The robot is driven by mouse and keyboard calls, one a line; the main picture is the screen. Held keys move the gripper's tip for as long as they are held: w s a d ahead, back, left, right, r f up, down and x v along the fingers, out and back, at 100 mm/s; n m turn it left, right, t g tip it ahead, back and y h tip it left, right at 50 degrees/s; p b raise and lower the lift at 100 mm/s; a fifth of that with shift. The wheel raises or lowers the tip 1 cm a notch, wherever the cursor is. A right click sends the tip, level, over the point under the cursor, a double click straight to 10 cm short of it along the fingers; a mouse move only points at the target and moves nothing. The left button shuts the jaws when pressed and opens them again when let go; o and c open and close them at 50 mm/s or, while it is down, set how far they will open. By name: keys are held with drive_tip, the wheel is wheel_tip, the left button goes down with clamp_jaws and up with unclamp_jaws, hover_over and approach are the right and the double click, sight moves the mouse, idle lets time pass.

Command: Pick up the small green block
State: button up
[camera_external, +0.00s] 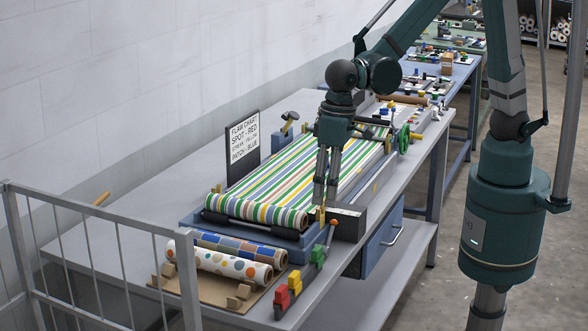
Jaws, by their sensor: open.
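A small green block (318,254) sits on a dark narrow rack near the front right edge of the bench, in line with red and yellow blocks. My gripper (325,203) points straight down above the front right end of the striped roll bed, behind the green block in the picture and higher than it. Its two fingers are slightly apart with nothing visible between them. It does not touch the green block.
Red blocks (281,298) and a yellow block (294,280) stand close by on the rack. A striped fabric (275,180) runs over the press bed. Patterned rolls (232,262) lie at front left. A dark box (347,222) stands beside the fingers. A flaw chart (243,145) stands behind.

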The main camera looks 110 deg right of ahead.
drive_tip(key=m+g, duration=0.1)
drive_tip(key=m, duration=0.1)
hover_over(317, 248)
wheel_tip(317, 248, down, 8)
drive_tip(key=shift+w+r, duration=0.1)
drive_tip(key=shift+r, duration=0.1)
drive_tip(key=shift+f, duration=0.1)
drive_tip(key=shift+f, duration=1.25)
drive_tip(key=shift+f, duration=0.15)
drive_tip(key=shift+d+f+p, duration=0.1)
drive_tip(key=shift+f+p, duration=0.4)
drive_tip(key=shift+f, duration=1.95)
drive_tip(key=c, duration=0.8)
